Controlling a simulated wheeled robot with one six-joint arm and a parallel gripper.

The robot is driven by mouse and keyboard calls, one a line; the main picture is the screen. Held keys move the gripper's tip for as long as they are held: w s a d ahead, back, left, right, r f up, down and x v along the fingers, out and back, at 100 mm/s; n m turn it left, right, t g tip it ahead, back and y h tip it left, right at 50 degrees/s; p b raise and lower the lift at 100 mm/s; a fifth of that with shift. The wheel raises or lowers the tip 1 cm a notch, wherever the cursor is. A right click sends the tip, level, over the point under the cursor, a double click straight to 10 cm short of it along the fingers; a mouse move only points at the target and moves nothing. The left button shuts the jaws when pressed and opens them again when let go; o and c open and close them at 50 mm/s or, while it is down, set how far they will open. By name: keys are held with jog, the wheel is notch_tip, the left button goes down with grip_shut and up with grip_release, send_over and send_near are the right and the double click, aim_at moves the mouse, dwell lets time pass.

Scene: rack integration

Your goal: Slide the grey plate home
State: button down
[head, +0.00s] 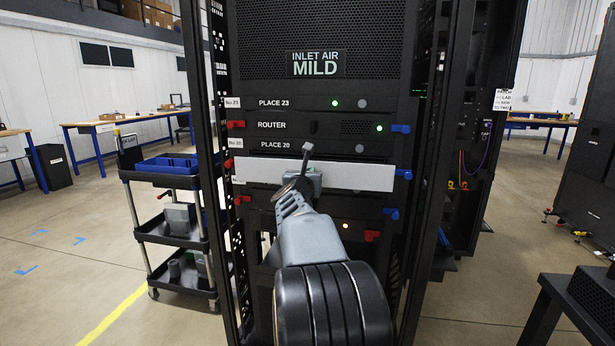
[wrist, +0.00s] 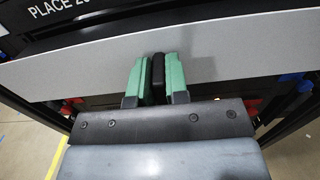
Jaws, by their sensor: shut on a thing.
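The grey plate (head: 355,176) is a long, light panel lying level across the front of the rack, just below the PLACE 20 label (head: 288,145). In the wrist view the plate (wrist: 235,50) spans the whole width, slightly tilted in the picture. My gripper (head: 302,182) is at the plate's front, left of its middle.
The router (head: 300,126) sits above, with a red tab (head: 236,125) and a blue tab (head: 401,128) at its ends. More tabs flank the plate, including a blue one (head: 404,174). A black cart (head: 165,205) stands left of the rack. Open floor lies further left.

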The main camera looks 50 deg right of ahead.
jog(key=shift+p+x, duration=0.35)
jog(key=shift+x, duration=3.45)
jog(key=c, duration=1.1)
grip_release()
jog(key=shift+f, duration=0.15)
jog(key=shift+o, duration=0.2)
jog(key=b+v, duration=0.2)
jog(key=v, duration=1.1)
jog(key=shift+s+a, duration=0.25)
jog(key=shift+a, duration=0.05)
